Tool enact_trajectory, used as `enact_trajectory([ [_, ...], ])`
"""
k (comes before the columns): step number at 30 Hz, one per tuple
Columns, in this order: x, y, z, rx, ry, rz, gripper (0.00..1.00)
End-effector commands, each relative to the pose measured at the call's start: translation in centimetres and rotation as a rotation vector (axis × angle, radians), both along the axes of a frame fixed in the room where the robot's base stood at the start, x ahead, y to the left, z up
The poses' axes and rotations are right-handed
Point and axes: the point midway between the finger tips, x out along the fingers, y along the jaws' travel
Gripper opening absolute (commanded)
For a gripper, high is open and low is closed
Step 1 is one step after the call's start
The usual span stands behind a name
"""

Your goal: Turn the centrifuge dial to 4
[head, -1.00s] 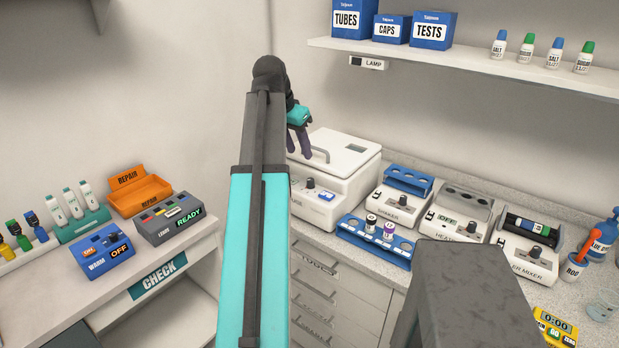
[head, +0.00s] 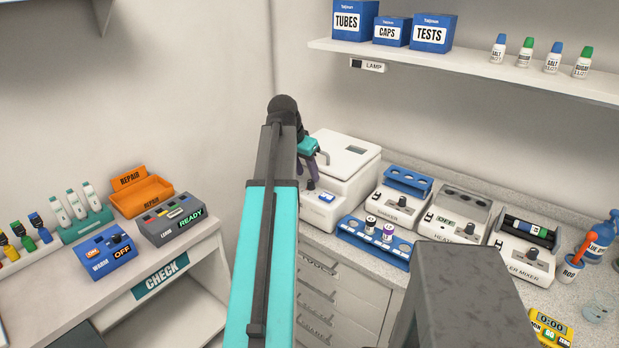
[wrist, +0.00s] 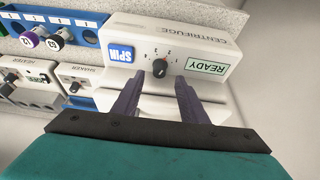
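The white centrifuge (head: 363,160) stands on the counter. In the wrist view its front panel (wrist: 212,48) appears upside down, with a blue SPIN button (wrist: 120,53), a green-framed READY display (wrist: 206,66) and a black dial (wrist: 160,68) with small marks around it. The dial's setting is too small to tell. My gripper (wrist: 160,82) is open, its two purple fingers apart and empty, pointing at the panel with a tip on either side of the dial. I cannot tell whether they touch it. In the head view my gripper (head: 315,163) is just above the dial (head: 310,184).
A blue rack (head: 375,240) with two capped tubes stands in front of the shaker (head: 397,207). The heater (head: 460,212) and mixer (head: 524,250) stand further right. A shelf (head: 470,68) with boxes and bottles is above. A side bench (head: 150,265) is at the left.

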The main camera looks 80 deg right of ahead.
Motion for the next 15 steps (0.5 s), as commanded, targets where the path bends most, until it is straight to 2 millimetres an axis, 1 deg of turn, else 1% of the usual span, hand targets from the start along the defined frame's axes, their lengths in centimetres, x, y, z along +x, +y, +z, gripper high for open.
enact_trajectory([
  [7,-0.5,-0.8,-2.3,0.003,0.001,-0.001,0.39],
  [15,-0.8,-1.2,-3.5,0.001,0.000,-0.001,0.39],
])
